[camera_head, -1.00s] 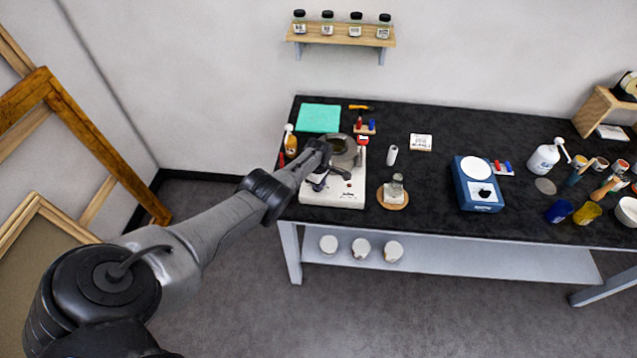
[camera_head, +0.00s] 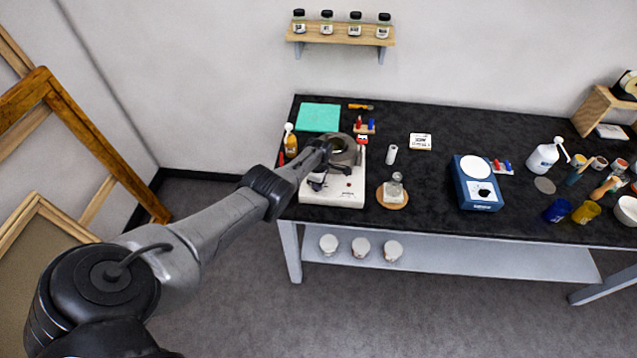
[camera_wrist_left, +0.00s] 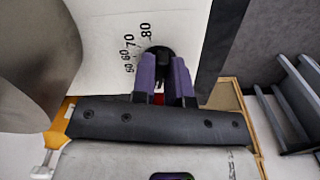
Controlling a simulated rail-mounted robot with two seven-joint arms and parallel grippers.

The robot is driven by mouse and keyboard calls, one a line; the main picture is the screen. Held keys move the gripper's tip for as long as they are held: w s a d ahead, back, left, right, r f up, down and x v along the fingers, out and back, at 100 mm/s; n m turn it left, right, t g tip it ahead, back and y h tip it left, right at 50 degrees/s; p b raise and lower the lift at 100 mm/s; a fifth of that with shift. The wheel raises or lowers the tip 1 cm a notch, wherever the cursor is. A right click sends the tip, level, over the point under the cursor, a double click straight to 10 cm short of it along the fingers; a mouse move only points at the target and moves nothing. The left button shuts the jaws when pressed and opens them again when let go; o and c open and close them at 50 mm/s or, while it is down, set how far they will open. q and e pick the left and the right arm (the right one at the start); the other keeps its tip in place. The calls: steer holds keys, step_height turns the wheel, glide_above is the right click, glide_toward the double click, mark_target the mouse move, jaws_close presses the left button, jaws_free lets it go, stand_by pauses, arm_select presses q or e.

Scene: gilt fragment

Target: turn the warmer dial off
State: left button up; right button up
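The warmer is a white box (camera_head: 345,199) with a round metal pot (camera_head: 343,150) on top, at the left end of the black table. In the left wrist view its white face (camera_wrist_left: 105,25) carries printed numbers, with 50 to 80 readable, around a black dial (camera_wrist_left: 159,56). My left gripper (camera_wrist_left: 163,72) has its two purple fingers at the dial, one on each side. A gap shows between the fingers; whether they press on the dial I cannot tell. In the head view my left gripper (camera_head: 318,178) covers part of the warmer's front. My right gripper is not in view.
An amber bottle (camera_head: 291,143) stands close left of the warmer, and a teal mat (camera_head: 318,117) lies behind. A small jar on a round wooden coaster (camera_head: 392,203) is to the right. A blue device (camera_head: 477,205) stands farther right. Some black tabletop between them is clear.

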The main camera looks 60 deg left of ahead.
arm_select(q)
steer(key=o, duration=0.4)
steer(key=shift+r, duration=0.1)
step_height(320, 180, up, 14)
steer(key=p, duration=0.8)
steer(key=shift+f, duration=0.2)
